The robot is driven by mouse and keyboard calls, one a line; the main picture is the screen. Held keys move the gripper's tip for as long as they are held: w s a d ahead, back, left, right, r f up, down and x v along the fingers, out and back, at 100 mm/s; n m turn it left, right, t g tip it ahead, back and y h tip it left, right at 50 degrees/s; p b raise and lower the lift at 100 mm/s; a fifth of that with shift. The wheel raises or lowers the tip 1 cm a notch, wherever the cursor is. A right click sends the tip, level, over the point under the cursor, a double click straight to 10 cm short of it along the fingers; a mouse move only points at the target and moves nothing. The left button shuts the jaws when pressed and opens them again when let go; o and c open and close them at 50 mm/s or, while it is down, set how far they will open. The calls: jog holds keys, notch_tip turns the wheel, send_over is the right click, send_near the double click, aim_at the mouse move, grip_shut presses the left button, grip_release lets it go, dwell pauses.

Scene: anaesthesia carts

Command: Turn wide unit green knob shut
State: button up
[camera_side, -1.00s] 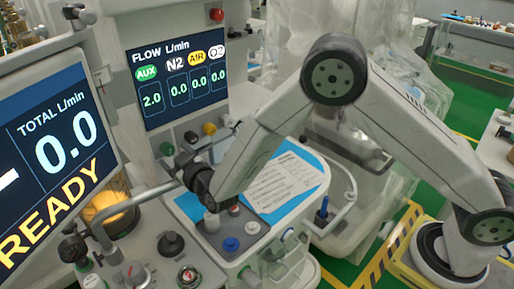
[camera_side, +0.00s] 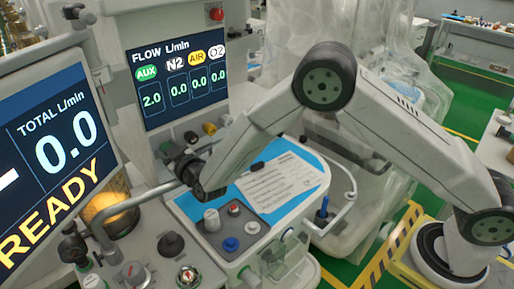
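The green knob (camera_side: 168,149) is the leftmost of a row of knobs under the flow screen, on the wide unit's front. The flow screen (camera_side: 175,80) reads 2.0 under green AUX and 0.0 under N2, AIR and O2. My gripper (camera_side: 184,162) is at the dark wrist end of my arm, just below and right of the green knob in the picture. The wrist and its dark parts hide the fingers, so I cannot tell whether they are open or touch the knob.
A tray with paper (camera_side: 275,185) lies under my forearm. A large READY screen (camera_side: 60,150) stands at left.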

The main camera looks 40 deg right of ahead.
grip_shut()
jog(key=shift+m, duration=0.4)
jog(key=m, duration=0.3)
jog(key=shift+m, duration=2)
jog(key=o, duration=0.9)
grip_release()
